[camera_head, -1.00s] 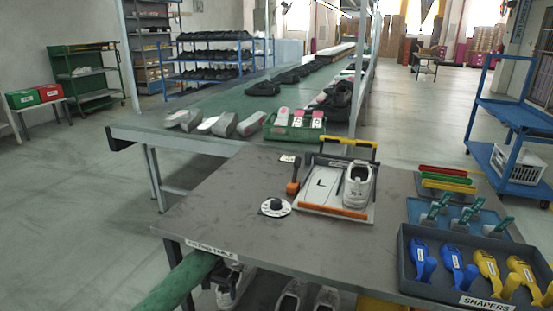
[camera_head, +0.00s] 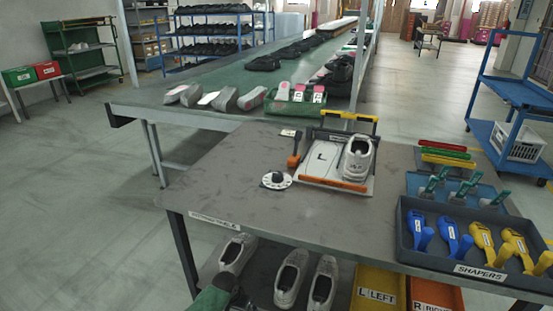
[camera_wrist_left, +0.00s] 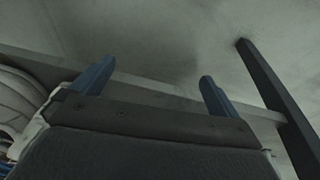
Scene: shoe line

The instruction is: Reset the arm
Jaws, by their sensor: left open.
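My left gripper (camera_wrist_left: 152,85) shows in the left wrist view with its two blue fingers wide apart and nothing between them. Its surroundings there are pale floor and a dark table leg. My right arm and gripper are out of view.
Grey shoes (camera_head: 290,277) stand on the shelf under the table, near my left arm. Yellow (camera_head: 378,290) and orange (camera_head: 432,294) bins sit beside them. A fixture (camera_head: 318,170) holding one shoe and a tray of shapers (camera_head: 405,250) occupy the tabletop.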

